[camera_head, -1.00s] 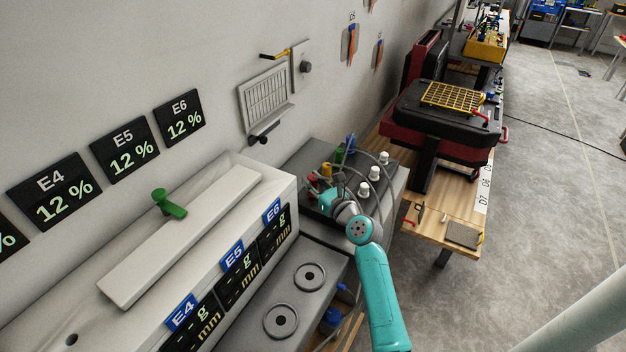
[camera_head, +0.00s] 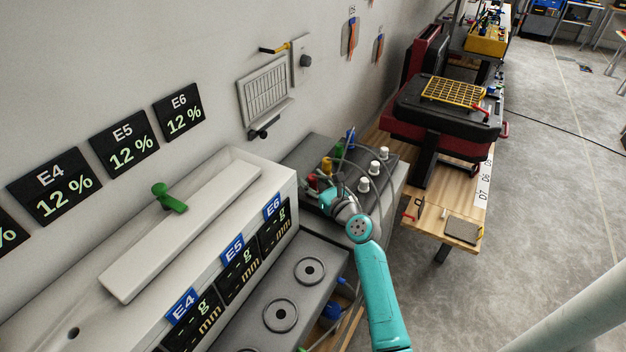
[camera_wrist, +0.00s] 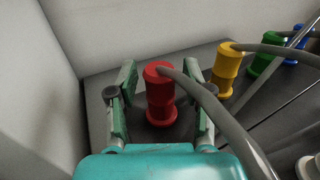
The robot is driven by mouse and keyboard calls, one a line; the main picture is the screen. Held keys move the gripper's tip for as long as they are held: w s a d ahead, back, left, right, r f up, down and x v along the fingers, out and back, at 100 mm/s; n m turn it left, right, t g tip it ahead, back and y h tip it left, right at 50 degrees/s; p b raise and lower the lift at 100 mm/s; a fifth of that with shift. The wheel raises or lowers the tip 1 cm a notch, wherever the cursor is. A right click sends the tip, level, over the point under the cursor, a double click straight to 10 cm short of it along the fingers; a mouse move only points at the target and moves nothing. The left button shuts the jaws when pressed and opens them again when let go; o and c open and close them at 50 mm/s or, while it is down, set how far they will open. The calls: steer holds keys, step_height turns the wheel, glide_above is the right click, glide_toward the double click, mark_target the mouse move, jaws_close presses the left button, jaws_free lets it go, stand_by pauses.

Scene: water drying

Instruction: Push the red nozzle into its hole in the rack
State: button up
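The red nozzle (camera_wrist: 160,92) stands upright at the rack's left end in the wrist view, with a grey hose at its top. It also shows small in the head view (camera_head: 312,183), partly covered by my gripper. My gripper (camera_wrist: 162,105) is open, with one finger on each side of the red nozzle and a visible gap on both sides. The dark rack (camera_wrist: 95,92) carries the nozzle. The hole under the nozzle is hidden, so its depth cannot be told.
Yellow (camera_wrist: 226,70), green (camera_wrist: 265,55) and blue (camera_wrist: 297,45) nozzles stand in a row to the right, with hoses crossing the rack. White knobs (camera_head: 374,168) line the rack's right side. A light cabinet (camera_head: 285,185) stands close on the left.

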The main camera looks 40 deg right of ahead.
steer(key=shift+s, duration=0.1)
steer(key=s, duration=0.4)
steer(key=s+a, duration=0.1)
steer(key=s, duration=0.6)
steer(key=shift+s+a, duration=0.15)
steer(key=shift+s, duration=0.2)
stand_by(0.4)
